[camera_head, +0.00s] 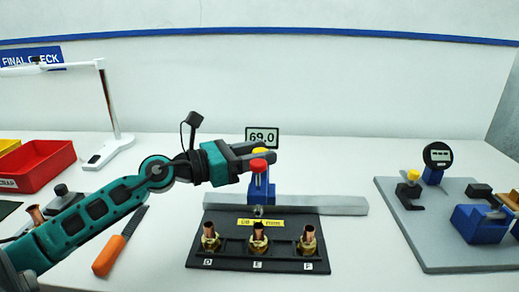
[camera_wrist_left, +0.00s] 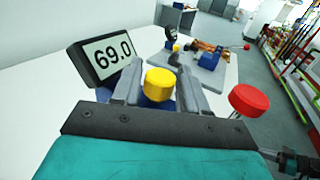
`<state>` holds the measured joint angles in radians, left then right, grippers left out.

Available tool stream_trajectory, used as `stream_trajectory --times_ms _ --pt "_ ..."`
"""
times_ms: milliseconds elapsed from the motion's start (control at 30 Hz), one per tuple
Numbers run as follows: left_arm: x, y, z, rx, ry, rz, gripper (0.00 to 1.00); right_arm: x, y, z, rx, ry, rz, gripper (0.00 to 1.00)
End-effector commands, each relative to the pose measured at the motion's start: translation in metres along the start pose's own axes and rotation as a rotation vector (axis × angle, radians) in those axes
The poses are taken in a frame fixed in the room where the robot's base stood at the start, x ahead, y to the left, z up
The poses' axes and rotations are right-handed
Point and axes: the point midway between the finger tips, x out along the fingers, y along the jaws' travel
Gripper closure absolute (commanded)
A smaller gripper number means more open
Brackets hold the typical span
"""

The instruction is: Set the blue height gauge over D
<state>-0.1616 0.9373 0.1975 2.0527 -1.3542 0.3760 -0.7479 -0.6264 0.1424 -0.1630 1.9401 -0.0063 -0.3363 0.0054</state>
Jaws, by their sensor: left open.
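The blue height gauge (camera_head: 262,190) stands upright on the grey rail, behind position E. It has a yellow knob (camera_head: 260,151), a red knob (camera_head: 258,165) and a display (camera_head: 262,136) reading 69.0. My left gripper (camera_head: 268,156) is open at the gauge's top. In the left wrist view its fingers (camera_wrist_left: 158,75) lie either side of the yellow knob (camera_wrist_left: 158,84); contact is unclear. The red knob (camera_wrist_left: 249,101) is outside the fingers. Copper fittings stand at D (camera_head: 210,238), E (camera_head: 258,240) and F (camera_head: 307,241) in the black block (camera_head: 235,262). My right gripper is not in view.
The grey rail (camera_head: 335,204) runs behind the block, bare on both sides of the gauge. An orange-handled tool (camera_head: 110,254) lies left of the block. A red bin (camera_head: 38,165) and lamp (camera_head: 108,100) stand at the left. A grey plate (camera_head: 440,235) with instruments is at the right.

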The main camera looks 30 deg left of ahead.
Motion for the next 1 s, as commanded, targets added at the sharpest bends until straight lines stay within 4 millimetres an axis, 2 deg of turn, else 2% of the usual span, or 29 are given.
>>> stream_trajectory --times_ms 400,867,1000 --pt "0.0053 -0.0003 -0.0003 0.001 0.001 -0.001 0.57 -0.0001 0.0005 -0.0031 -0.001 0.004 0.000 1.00" --pt "0.0052 -0.0003 -0.0002 0.001 0.001 -0.001 1.00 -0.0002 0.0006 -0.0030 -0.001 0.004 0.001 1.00" --pt "0.0052 -0.0004 -0.0002 0.000 0.001 -0.001 1.00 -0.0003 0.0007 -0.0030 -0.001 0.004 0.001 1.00"
